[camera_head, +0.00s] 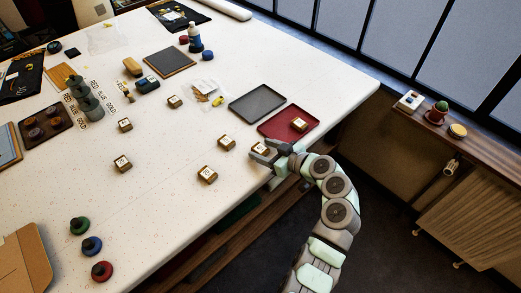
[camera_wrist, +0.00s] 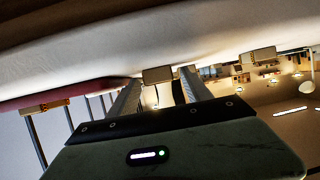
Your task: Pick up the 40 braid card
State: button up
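Several small tan blocks with white number cards on top stand on the white table; their numbers are too small to read surely, so I cannot tell which is the 40 braid card. One card block (camera_head: 260,148) is at my gripper (camera_head: 268,152), near the table's front edge. In the wrist view this block (camera_wrist: 158,75) shows between the tips of my two fingers (camera_wrist: 160,85). The fingers are apart, with a gap beside the block. Other card blocks stand to the left (camera_head: 226,142), nearer the front (camera_head: 207,174) and farther left (camera_head: 122,163).
A red tray (camera_head: 275,132) holding a card block (camera_head: 298,124) lies just beyond my gripper. A grey tray (camera_head: 257,103) lies behind it. Green (camera_head: 79,225), blue (camera_head: 92,245) and red (camera_head: 102,271) round pieces stand at the near left. Table between the blocks is clear.

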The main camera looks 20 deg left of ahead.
grip_shut()
dwell(0.4)
